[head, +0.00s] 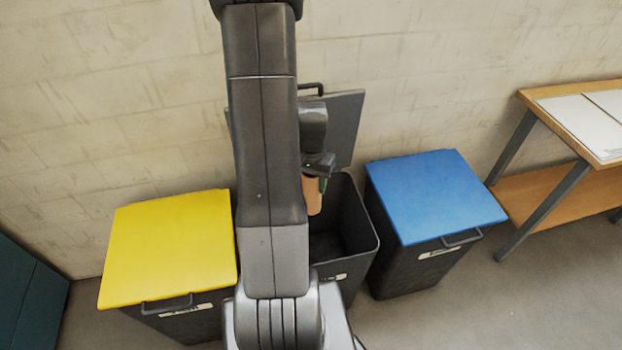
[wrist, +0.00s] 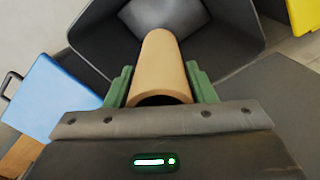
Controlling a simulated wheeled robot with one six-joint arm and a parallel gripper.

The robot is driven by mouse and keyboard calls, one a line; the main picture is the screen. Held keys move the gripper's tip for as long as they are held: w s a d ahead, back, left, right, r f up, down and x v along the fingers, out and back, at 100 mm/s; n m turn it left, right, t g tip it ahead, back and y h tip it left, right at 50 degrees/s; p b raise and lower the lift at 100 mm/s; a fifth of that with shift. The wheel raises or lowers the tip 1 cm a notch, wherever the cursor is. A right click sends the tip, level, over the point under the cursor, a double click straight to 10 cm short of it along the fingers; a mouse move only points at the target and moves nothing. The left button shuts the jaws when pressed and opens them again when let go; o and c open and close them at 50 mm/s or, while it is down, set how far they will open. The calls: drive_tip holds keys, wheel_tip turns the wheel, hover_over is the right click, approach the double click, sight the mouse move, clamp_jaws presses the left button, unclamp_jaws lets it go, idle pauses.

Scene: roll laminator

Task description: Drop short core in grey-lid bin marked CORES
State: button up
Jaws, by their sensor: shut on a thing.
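The short core (wrist: 160,62) is a brown cardboard tube. My gripper (wrist: 161,88) is shut on it, with a green finger on each side in the wrist view. In the head view the core (head: 314,196) hangs at the mouth of the middle bin, partly hidden by my arm, and my gripper (head: 322,178) is above it. The middle bin (head: 362,246) is dark, with its grey lid (head: 345,125) raised against the wall. Its label is mostly hidden and unreadable. In the wrist view the open bin (wrist: 235,45) lies beyond the core, and its visible floor looks empty.
A bin with a shut yellow lid (head: 170,245) stands to the left. A bin with a shut blue lid (head: 435,195) stands close on the right. A wooden table (head: 540,100) with white sheets is at the far right. A light block wall (head: 120,90) is behind.

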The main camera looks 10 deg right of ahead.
wheel_tip(320, 180, down, 2)
drive_tip(key=shift+f+b, duration=0.1)
drive_tip(key=shift+b, duration=0.3)
drive_tip(key=o, duration=1.1)
wheel_tip(320, 180, up, 14)
drive_tip(key=shift+p, duration=0.4)
